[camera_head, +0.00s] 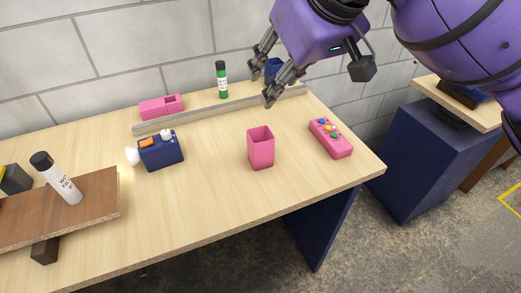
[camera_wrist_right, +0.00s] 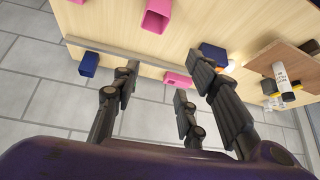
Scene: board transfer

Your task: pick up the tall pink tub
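My left gripper is not in view.
A pink controller with coloured buttons (camera_head: 330,138) lies right of the tub, a dark blue device (camera_head: 161,151) left. Behind a low grey rail (camera_head: 190,118) stand a pink box (camera_head: 160,106), a green bottle (camera_head: 222,80) and a blue container (camera_head: 273,68). A white bottle (camera_head: 62,183) is on a brown board (camera_head: 100,200).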

